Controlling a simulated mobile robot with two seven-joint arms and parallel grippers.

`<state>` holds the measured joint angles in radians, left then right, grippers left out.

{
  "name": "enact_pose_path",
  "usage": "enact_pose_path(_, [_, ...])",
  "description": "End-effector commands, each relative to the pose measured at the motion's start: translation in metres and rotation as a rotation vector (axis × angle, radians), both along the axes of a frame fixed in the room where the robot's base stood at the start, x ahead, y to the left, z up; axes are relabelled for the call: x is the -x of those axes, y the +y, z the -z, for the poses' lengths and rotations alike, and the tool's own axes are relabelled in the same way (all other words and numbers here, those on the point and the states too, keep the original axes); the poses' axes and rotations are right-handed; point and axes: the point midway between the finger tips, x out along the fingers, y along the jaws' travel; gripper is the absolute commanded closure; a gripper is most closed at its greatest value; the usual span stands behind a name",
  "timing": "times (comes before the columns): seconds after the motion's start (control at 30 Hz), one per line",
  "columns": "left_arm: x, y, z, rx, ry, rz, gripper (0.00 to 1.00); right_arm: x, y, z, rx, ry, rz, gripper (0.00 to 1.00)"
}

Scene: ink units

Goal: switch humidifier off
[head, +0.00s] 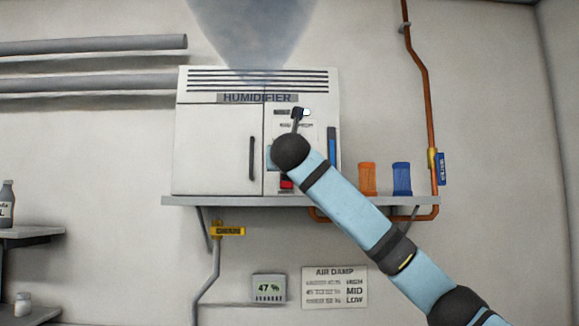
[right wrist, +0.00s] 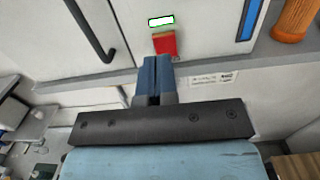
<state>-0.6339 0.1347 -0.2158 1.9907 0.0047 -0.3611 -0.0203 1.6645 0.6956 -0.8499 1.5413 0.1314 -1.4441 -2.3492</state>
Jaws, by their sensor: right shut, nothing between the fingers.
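The humidifier (head: 218,150) is a white cabinet on a wall shelf, and grey mist (head: 250,30) rises from its top. A red switch (head: 286,184) shows low on its front panel, partly covered by my right arm in the head view. In the right wrist view, the red switch (right wrist: 165,44) lies just beyond the tips of my right gripper (right wrist: 154,62), below a small white, green-edged panel (right wrist: 160,20). My right gripper is shut and empty. I cannot tell whether it touches the switch. In the head view its fingers are hidden. My left gripper is out of view.
The shelf (head: 350,201) also bears an orange cup (head: 367,179) and a blue cup (head: 402,179). A copper pipe (head: 425,100) runs down at right. Below are a 47 % display (head: 268,288) and an air damp sign (head: 334,298). A door handle (head: 251,158) stands left of the panel.

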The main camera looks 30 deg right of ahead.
Motion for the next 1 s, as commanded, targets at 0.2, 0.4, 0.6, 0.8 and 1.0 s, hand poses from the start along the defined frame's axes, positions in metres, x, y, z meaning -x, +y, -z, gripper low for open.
enact_pose_path(0.2, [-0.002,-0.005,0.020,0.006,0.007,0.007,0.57,0.039,0.024,0.000,0.002,0.001,0.000,1.00])
enact_pose_path(0.4, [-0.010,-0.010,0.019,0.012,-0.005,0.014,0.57,0.057,0.035,-0.003,0.000,0.002,0.001,1.00])
enact_pose_path(0.6, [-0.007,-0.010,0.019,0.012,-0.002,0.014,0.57,0.061,0.036,-0.005,0.000,0.004,0.001,1.00])
enact_pose_path(0.8, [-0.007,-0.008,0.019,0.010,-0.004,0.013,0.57,0.061,0.036,-0.005,-0.001,0.003,0.001,1.00])
enact_pose_path(1.0, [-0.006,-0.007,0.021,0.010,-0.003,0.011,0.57,0.063,0.040,-0.026,-0.043,-0.141,-0.030,1.00])
